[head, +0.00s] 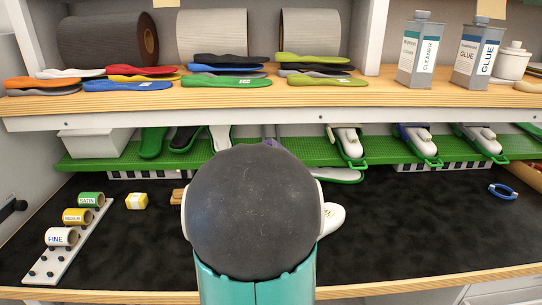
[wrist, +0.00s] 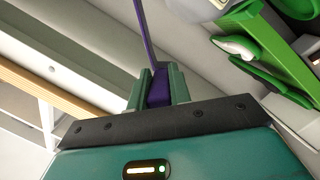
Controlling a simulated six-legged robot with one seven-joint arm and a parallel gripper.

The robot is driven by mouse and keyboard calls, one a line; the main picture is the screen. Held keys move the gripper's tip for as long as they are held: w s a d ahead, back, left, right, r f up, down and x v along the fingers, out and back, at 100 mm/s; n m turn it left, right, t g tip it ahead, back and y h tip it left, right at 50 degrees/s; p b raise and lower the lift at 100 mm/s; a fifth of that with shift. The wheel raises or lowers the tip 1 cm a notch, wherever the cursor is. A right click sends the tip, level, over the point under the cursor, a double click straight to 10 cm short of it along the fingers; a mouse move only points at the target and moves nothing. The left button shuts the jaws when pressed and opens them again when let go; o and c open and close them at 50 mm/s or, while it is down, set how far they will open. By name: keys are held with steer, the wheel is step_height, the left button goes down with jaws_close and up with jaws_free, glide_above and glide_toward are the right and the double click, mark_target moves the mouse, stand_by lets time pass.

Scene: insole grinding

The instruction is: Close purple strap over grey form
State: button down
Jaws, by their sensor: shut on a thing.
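In the wrist view, my gripper (wrist: 158,86) has its two green fingers shut on the purple strap (wrist: 148,40). The strap runs up from between the fingers as a thin band to the top edge, so its far end is out of view. In the head view, my arm's large dark joint hides the gripper and most of what lies behind it. A bit of purple (head: 268,143) shows just above that joint. The rounded end of a pale form (head: 333,218) sticks out at its right side, on the black mat. I cannot tell whether this is the grey form.
The shelf above (head: 210,98) carries insoles, rolls, and cleaner and glue cans. The black mat's right side is mostly clear.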

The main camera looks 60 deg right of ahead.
steer(key=shift+w+a+f+n+h, duration=0.2)
steer(key=shift+w+f+n+h, duration=0.05)
steer(key=shift+w+f+n, duration=0.7)
steer(key=shift+w+a+f+n+h, duration=0.2)
steer(key=shift+w+f+n+h, duration=0.05)
steer(key=shift+w+f+n, duration=0.7)
steer(key=shift+s, duration=0.1)
steer(key=c, duration=1.3)
jaws_free()
steer(key=shift+s, duration=0.1)
steer(key=shift+f, duration=0.1)
steer(key=shift+a, duration=0.1)
